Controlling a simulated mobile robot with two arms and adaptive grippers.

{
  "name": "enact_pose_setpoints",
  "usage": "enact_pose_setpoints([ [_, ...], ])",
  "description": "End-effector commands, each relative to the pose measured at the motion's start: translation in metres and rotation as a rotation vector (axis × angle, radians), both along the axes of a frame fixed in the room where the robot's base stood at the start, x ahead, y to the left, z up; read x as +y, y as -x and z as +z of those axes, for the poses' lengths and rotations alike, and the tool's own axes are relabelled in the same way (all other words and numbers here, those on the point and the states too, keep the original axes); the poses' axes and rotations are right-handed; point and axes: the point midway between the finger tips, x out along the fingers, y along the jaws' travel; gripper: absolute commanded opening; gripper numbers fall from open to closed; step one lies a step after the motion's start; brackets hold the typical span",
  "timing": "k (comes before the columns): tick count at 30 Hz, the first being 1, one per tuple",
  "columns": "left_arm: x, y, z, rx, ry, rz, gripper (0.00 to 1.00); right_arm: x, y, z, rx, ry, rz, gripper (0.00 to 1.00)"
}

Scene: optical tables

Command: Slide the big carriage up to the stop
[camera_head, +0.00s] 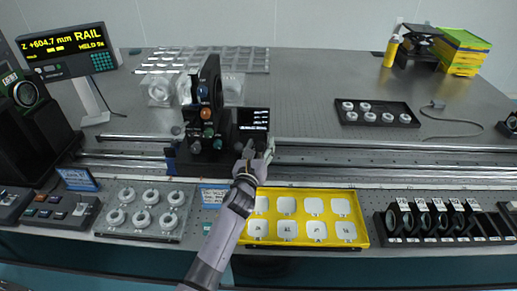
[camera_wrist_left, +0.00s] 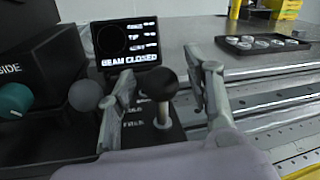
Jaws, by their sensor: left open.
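The big carriage (camera_head: 208,122) is a tall black unit with colored knobs and a small screen. It sits on the long rail (camera_head: 340,158), left of the middle in the head view. My left gripper (camera_head: 257,152) is at the carriage's right end. In the left wrist view, my open left gripper (camera_wrist_left: 160,72) has a finger on each side of a black ball knob (camera_wrist_left: 163,84) on a pale post. The fingers look apart from the knob. I cannot make out the stop. My right gripper is out of view.
A yellow tray (camera_head: 362,224) of white pieces and a grey tray (camera_head: 171,236) lie in front of the rail. A black lens rack (camera_head: 432,239) is at the right. A readout (camera_head: 66,52) shows +604.7 mm. The carriage screen (camera_wrist_left: 125,43) reads BEAM CLOSED.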

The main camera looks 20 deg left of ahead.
Motion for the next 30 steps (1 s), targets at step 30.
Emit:
enact_pose_setpoints([
  [30,-0.010,0.120,0.000,0.000,-0.001,0.001,0.47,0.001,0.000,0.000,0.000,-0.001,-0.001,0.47],
])
